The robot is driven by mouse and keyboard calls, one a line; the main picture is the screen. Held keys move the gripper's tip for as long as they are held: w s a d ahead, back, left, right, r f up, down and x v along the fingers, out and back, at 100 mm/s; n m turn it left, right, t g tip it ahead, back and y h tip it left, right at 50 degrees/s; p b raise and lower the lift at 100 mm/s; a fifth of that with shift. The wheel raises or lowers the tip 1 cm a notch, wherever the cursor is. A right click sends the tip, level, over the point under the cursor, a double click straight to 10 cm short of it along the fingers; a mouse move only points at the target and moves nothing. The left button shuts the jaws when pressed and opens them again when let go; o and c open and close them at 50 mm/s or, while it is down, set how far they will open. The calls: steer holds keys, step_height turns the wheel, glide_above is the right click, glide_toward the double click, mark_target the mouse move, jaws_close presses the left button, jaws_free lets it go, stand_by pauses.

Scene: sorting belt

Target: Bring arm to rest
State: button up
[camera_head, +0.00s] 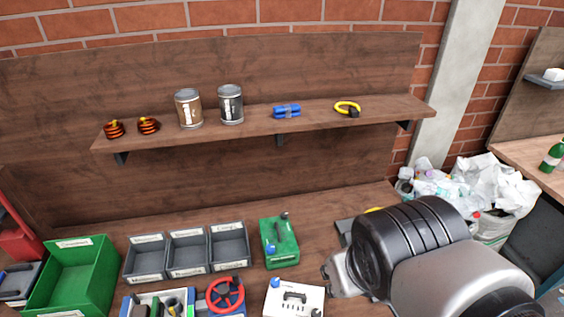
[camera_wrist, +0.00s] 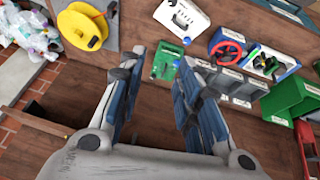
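My arm fills the lower right of the head view, held over the right part of the wooden workbench (camera_head: 195,220). My gripper (camera_wrist: 158,62) shows in the wrist view with its two blue-grey fingers apart and nothing between them. Beyond the fingertips lie a green box (camera_wrist: 167,60) and a white panel (camera_wrist: 182,17) on the bench. In the head view my arm hides the bench's right end, and the gripper's fingers are not clearly visible there.
A shelf (camera_head: 260,124) holds two cans, two orange-black coils, a blue bundle and a yellow ring. Grey bins (camera_head: 187,250), a green crate (camera_head: 75,275) and a red wheel (camera_head: 225,295) stand on the bench. A yellow spool (camera_wrist: 83,27) and bagged bottles (camera_head: 470,190) are near my arm.

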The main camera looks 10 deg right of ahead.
steer(key=shift+y, duration=0.6)
steer(key=s+a, duration=0.2)
steer(key=a, duration=0.1)
steer(key=shift+s+r, duration=0.3)
steer(key=shift+s, duration=0.05)
steer(key=shift+d+f, duration=0.1)
step_height(320, 180, down, 5)
steer(key=b, duration=0.5)
steer(key=shift+f, duration=0.1)
